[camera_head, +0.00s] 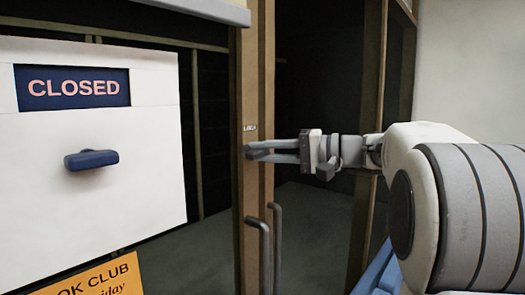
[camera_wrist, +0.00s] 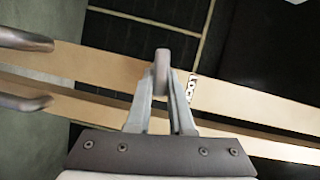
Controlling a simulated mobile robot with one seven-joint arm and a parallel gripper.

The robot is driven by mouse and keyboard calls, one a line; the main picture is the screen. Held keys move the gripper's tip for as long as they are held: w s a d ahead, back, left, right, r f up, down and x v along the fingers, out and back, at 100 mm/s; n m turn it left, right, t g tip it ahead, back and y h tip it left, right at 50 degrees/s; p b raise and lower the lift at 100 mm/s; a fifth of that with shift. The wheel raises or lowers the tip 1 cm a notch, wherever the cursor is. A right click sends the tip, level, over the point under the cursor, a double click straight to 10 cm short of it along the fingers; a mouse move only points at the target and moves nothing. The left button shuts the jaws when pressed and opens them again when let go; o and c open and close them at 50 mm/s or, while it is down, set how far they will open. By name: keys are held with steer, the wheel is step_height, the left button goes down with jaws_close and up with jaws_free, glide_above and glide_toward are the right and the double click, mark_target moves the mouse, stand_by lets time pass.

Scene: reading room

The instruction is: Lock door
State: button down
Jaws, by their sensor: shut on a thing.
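The door has tan wooden stiles (camera_head: 250,80) around dark glass. My gripper (camera_head: 256,151) reaches in from the right, level with the stile, just below a small white LOCK label (camera_head: 250,128). In the wrist view my gripper (camera_wrist: 161,92) is shut on a small grey-brown lock knob (camera_wrist: 162,68) on the stile. The label (camera_wrist: 193,88) lies just right of the fingers there. The fingers hide part of the knob, and in the head view I cannot make it out clearly.
At left a white panel (camera_head: 150,190) carries a CLOSED sign (camera_head: 73,87) and a blue handle (camera_head: 91,159). An orange notice (camera_head: 100,280) is below.

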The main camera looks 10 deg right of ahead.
steer(key=shift+f+m+y, duration=0.1)
steer(key=shift+m+y, duration=0.2)
steer(key=shift+m, duration=0.5)
steer(key=c, duration=0.8)
jaws_free()
steer(key=shift+d, duration=0.15)
steer(key=b+v, duration=0.1)
steer(key=v, duration=1.6)
steer(key=shift+f, duration=0.2)
steer(key=shift+s, duration=0.15)
